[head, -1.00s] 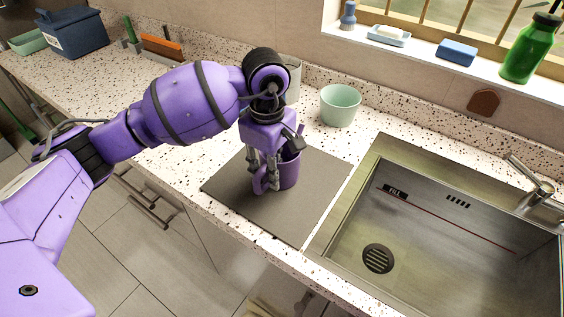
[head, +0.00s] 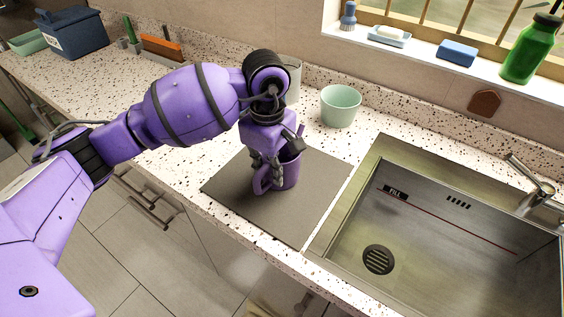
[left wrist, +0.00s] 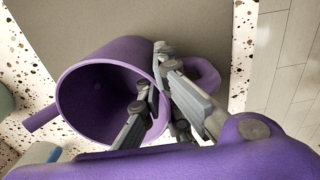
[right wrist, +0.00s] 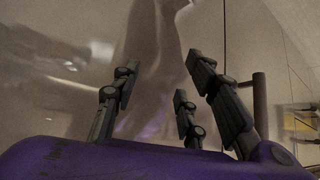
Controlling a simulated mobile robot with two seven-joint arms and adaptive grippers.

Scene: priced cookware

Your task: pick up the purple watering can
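The purple watering can (head: 290,172) stands upright on the grey mat (head: 318,190) beside the sink. Its round opening, spout and looped handle show in the left wrist view (left wrist: 85,92). My left gripper (head: 266,176) points down at the can's handle side. In the left wrist view its fingers (left wrist: 152,85) are closed in on the can's wall by the handle, with part of the gripper over the opening. The exact finger contact is partly hidden. My right gripper (right wrist: 160,85) is open and empty, seen only in the right wrist view.
A pale green cup (head: 341,106) stands behind the mat. A grey container (head: 293,80) is partly hidden behind my left wrist. The steel sink (head: 440,235) lies to the right. A blue bin (head: 75,33) stands far left. The counter between the bin and my arm is mostly clear.

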